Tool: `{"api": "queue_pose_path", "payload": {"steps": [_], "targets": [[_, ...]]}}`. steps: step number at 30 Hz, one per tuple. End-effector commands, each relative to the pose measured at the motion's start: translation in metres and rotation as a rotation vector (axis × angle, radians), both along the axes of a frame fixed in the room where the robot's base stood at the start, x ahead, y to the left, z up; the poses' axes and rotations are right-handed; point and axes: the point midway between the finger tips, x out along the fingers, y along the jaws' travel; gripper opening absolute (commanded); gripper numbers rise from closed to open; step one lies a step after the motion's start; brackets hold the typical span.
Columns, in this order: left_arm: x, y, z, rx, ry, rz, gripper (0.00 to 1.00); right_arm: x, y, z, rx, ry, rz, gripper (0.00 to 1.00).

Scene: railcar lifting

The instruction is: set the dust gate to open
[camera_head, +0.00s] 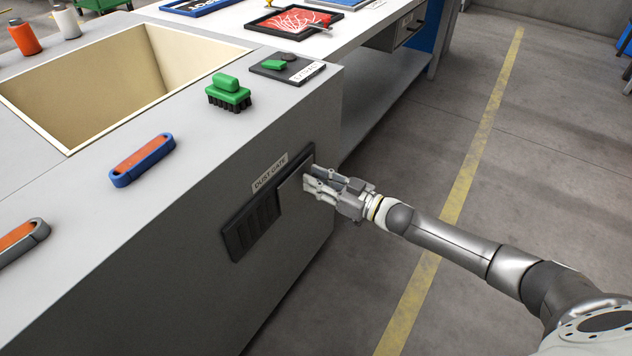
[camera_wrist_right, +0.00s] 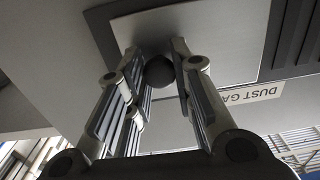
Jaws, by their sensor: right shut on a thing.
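The dust gate (camera_head: 250,228) is a dark frame on the side of the grey bench, under a "DUST GATE" label (camera_head: 269,173). Its left part shows dark slats. A grey sliding plate (camera_head: 290,197) covers the right part, and it also shows in the right wrist view (camera_wrist_right: 215,35). My right gripper (camera_head: 309,183) is at the plate's right side. In the right wrist view its fingers (camera_wrist_right: 156,58) are shut on either side of a dark round knob (camera_wrist_right: 159,74) on the plate. The knob is hidden in the head view. My left gripper is not in view.
On the bench top are an open bin (camera_head: 120,85), a green brush (camera_head: 228,94), a blue-and-orange tool (camera_head: 143,160) and a dark switch plate (camera_head: 286,68). A white table (camera_head: 250,30) stands behind. The floor right of the bench is clear, with a yellow line (camera_head: 460,190).

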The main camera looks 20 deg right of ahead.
Motion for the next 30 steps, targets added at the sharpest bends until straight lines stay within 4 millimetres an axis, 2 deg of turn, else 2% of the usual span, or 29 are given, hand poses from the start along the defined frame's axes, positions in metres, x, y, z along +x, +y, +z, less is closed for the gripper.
{"api": "queue_pose_path", "payload": {"steps": [2,3,8,20,23,30], "targets": [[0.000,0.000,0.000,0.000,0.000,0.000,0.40,0.003,-0.005,0.002,-0.004,-0.002,-0.012,0.00],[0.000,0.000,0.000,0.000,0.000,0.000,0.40,0.003,-0.006,0.002,-0.005,-0.002,-0.012,0.24],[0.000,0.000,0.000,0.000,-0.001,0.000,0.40,0.003,-0.005,0.002,-0.005,-0.002,-0.011,0.45],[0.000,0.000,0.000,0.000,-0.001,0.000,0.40,-0.003,-0.007,0.001,-0.003,-0.001,-0.007,0.45],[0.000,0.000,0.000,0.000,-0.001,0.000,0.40,-0.013,-0.015,0.000,-0.004,0.001,-0.007,0.45],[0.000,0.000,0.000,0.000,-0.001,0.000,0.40,-0.053,-0.046,-0.001,-0.005,0.003,-0.008,0.45]]}}
